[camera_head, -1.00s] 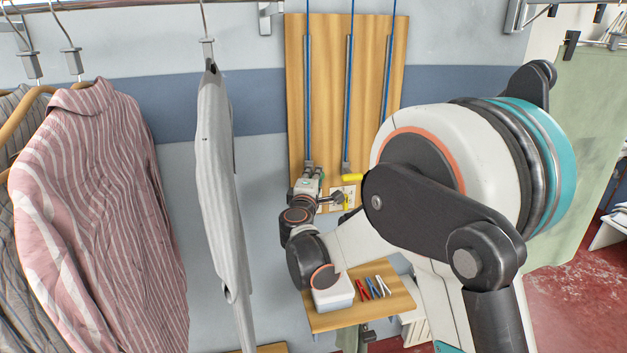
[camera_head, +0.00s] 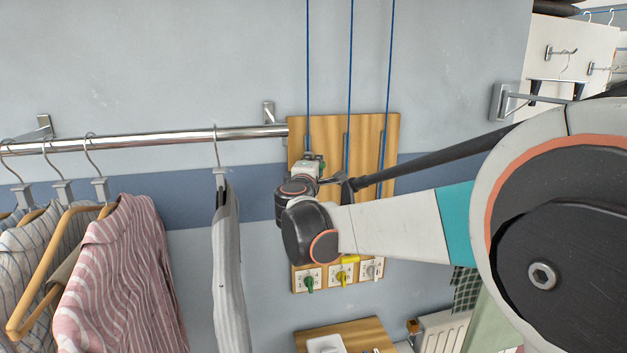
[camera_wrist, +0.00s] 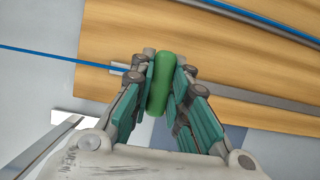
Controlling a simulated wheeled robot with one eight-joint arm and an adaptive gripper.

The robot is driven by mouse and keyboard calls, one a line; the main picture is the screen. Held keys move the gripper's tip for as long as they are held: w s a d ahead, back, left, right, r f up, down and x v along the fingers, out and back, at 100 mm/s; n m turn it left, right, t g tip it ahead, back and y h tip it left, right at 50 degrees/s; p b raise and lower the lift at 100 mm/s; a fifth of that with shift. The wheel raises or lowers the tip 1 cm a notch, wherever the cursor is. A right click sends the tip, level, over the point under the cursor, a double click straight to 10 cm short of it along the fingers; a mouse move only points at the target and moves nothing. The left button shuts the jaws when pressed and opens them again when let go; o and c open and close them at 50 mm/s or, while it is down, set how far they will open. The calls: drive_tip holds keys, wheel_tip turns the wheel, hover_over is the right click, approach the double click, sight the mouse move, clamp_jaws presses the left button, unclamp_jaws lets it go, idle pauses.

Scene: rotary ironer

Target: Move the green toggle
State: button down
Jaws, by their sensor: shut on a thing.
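The green toggle (camera_wrist: 161,85) is a rounded green bar in the wrist view. My gripper (camera_wrist: 163,68) is shut on it, with one finger pad on each side. A blue cord (camera_wrist: 60,57) leads from the toggle's mount toward the left. In the head view my gripper (camera_head: 314,166) is at the upper part of the left slot on the wooden board (camera_head: 368,130). Only a speck of the toggle shows there; my gripper and wrist hide the rest.
A yellow toggle (camera_head: 349,259) sits low on the board, well below my gripper. Under it are white plates with a green knob (camera_head: 309,284) and a yellow knob (camera_head: 341,277). A metal rail (camera_head: 150,139) with hanging shirts is on the left. A small wooden shelf (camera_head: 365,332) is below.

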sight(313, 153)
drive_tip(key=shift+r+p, duration=0.45)
drive_tip(key=shift+r, duration=1)
drive_tip(key=shift+w+r, duration=0.1)
drive_tip(key=c, duration=1.5)
unclamp_jaws()
wheel_tip(313, 153, down, 31)
drive_tip(key=b, duration=1.5)
drive_tip(key=shift+r, duration=0.15)
drive_tip(key=shift+s, duration=0.2)
